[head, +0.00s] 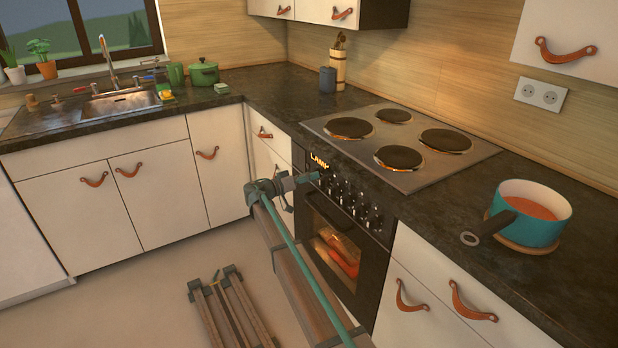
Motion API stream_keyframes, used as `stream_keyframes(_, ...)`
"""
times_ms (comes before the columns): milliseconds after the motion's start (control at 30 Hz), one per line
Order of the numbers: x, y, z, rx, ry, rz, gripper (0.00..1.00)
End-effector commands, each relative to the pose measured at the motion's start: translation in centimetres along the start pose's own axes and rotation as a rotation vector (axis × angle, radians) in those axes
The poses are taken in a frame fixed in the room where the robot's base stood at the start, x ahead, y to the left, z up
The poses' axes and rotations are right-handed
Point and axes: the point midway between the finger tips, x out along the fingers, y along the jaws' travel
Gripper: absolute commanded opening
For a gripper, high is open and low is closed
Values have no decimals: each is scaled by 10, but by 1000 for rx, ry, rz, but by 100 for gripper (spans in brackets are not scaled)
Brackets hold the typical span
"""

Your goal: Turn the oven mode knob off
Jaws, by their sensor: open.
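The oven (330,270) is built in under the hob, and its window glows orange with food inside. Its black control panel carries a row of knobs (351,203) and a lit orange display reading "LAMP" (319,160). My gripper (310,178) is open at the left end of this panel, just below the display. The leftmost knob, by the display, is partly hidden by the gripper or close beside it. I cannot tell whether the fingers touch it, and its pointer is too small to read.
A hob (400,143) with several dark plates lies above the oven. A teal pot (533,213) with orange contents stands on the right counter, its dark handle pointing left. Drawers with leather pulls (413,295) flank the oven. The floor at left is largely clear.

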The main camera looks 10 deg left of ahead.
Motion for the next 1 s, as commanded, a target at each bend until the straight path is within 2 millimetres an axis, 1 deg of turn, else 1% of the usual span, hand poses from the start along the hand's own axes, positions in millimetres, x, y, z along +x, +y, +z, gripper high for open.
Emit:
stream_keyframes(33,0,0,0,0,0,0,57)
stream_keyframes(267,0,0,0,0,0,0,19)
stream_keyframes(300,0,0,0,0,0,0,12)
stream_keyframes(367,0,0,0,0,0,0,3)
stream_keyframes(667,0,0,0,-33,0,0,3)
stream_keyframes(867,0,0,0,-128,0,0,3)
stream_keyframes(1000,1,0,0,-233,0,0,3)
